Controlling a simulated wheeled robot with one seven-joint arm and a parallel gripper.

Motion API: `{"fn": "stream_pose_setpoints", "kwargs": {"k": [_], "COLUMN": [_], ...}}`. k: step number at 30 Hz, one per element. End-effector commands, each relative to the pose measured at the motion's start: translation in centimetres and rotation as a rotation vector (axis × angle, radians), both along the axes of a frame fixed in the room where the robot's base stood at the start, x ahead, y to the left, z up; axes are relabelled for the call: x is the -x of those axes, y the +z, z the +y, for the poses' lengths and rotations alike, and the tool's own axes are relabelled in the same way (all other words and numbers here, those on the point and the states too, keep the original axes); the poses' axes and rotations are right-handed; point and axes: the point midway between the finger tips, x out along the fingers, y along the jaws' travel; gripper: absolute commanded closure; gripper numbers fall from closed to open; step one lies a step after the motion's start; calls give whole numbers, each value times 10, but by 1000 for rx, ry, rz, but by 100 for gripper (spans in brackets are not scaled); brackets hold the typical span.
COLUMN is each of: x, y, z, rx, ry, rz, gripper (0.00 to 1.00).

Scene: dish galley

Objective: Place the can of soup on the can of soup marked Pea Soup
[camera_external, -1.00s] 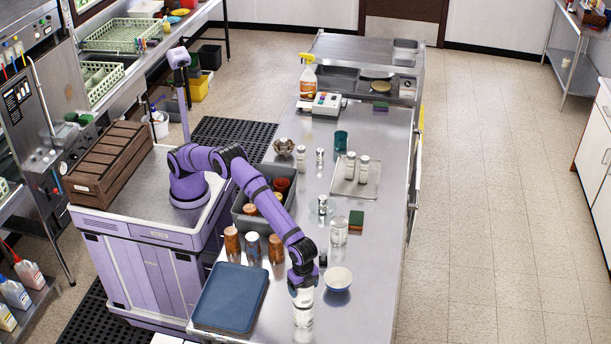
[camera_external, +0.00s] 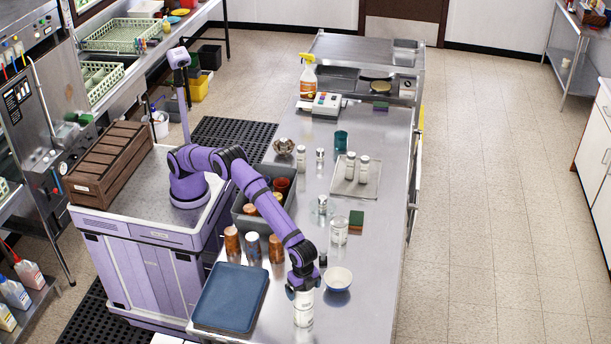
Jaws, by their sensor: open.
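A white can (camera_external: 303,316) stands on the steel counter (camera_external: 375,265) near its front end, directly under my gripper (camera_external: 303,294). My gripper points down and is open, its fingers at the top of this white column. I cannot tell whether the column is one can or two stacked, or whether the fingers touch it. Another white-labelled can or jar (camera_external: 339,232) stands farther back. Several copper-coloured cans, one of them at the left (camera_external: 232,243), stand beside the grey bin. No label is readable, so I cannot tell which is Pea Soup.
A blue bowl (camera_external: 338,279) stands close to the right of my gripper. A dark blue tray (camera_external: 230,298) lies to the left. The grey bin (camera_external: 243,220) holds cups behind the copper cans. The counter's right edge strip is clear.

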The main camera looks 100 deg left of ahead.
Motion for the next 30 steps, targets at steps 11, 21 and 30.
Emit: {"fn": "stream_pose_setpoints", "kwargs": {"k": [11, 21, 30], "x": [-1, 0, 1], "y": [73, 113, 176], "z": [0, 1, 60], "rx": [4, 1, 26], "ry": [1, 1, 72], "rz": [-4, -1, -37], "gripper": [0, 0, 0]}}
